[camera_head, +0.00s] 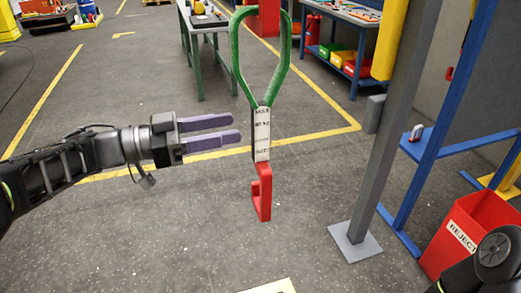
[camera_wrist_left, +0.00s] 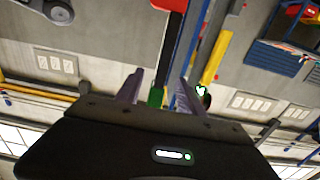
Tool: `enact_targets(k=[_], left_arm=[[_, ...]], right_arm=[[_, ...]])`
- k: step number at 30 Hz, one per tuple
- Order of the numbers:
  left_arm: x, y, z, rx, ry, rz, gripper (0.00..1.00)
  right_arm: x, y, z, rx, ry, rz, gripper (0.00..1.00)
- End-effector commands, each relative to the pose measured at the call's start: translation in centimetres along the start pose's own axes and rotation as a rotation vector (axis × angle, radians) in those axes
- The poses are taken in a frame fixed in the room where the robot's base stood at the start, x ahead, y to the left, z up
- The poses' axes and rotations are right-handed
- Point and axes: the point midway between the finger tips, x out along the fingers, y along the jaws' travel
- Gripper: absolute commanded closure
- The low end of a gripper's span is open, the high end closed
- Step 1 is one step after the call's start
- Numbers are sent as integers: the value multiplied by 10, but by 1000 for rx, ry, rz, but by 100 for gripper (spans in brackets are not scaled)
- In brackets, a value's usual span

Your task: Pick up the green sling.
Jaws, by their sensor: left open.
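The green sling (camera_head: 236,62) hangs upright in the middle of the head view: a green loop on top, a white label with dark lettering (camera_head: 262,135) below, and a red hook (camera_head: 262,192) at the bottom. My left gripper (camera_head: 234,128) is open and empty, to the left of the label, its two purple fingers pointing at it with a small gap in the picture. In the left wrist view, a green part of the sling (camera_wrist_left: 156,97) shows between the fingers, with a dark strip and red above it. My right gripper is out of view; only part of my right arm shows.
A grey post (camera_head: 385,150) stands right of the sling. A blue frame and a red REJECT bin (camera_head: 470,235) are at the right. A green-legged table (camera_head: 205,50) and a blue workbench (camera_head: 345,50) with bins stand behind. The floor around the gripper is clear.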

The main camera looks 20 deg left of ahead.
Motion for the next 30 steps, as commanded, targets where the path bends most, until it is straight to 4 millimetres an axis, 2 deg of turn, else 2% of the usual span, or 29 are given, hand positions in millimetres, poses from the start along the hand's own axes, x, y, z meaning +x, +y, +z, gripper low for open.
enact_targets(k=[5,13,23,26,30], left_arm=[[2,0,0,-1,1,0,55],[26,-1,0,-1,1,-1,55],[29,-1,0,-1,1,-2,55],[37,-2,-2,-1,2,0,55],[58,-3,-4,-2,1,2,55]], right_arm=[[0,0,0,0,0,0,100],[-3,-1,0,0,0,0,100],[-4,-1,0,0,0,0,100],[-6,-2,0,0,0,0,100],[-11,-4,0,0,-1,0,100]])
